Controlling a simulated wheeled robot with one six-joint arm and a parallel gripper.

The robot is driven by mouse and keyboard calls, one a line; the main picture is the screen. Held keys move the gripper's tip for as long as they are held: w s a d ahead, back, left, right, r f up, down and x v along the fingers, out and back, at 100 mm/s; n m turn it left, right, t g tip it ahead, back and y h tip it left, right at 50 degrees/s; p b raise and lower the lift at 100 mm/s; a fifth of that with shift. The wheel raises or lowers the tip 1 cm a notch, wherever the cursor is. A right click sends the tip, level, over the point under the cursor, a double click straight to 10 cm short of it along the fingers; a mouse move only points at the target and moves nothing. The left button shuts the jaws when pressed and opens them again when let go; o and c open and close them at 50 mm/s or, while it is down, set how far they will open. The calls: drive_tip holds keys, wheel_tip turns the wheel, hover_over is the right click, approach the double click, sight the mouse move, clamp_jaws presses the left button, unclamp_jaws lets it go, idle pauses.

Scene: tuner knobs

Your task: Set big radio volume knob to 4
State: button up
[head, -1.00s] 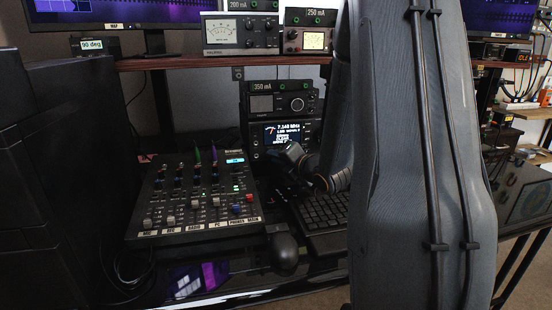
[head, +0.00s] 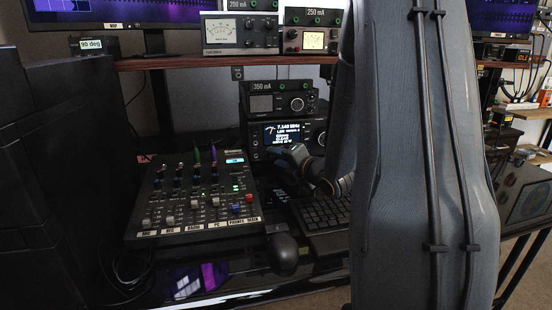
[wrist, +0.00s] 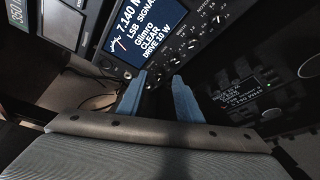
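The big radio (head: 262,139) stands on the desk under the shelf, its lit screen (head: 290,133) reading 7.140 MHz. A large round dial (head: 321,138) shows at its right side. In the wrist view, its screen (wrist: 148,30) fills the top, with small knobs (wrist: 192,44) along the panel beside it. I cannot tell which knob is the volume knob or read its setting. My gripper (wrist: 158,82) has its two blue fingers apart at the lower front of the radio. Small knobs lie by the fingertips; no grip on one shows. In the head view, my wrist hides part of the radio's lower front.
A mixer (head: 195,200) sits left of the radio, with a mouse (head: 282,250) and keyboard (head: 322,212) in front. A smaller radio (head: 280,100) rests on top, close under the wooden shelf (head: 200,62).

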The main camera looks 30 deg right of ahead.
drive_tip(key=v, duration=0.6)
drive_tip(key=shift+s, duration=0.35)
drive_tip(key=shift+r, duration=0.1)
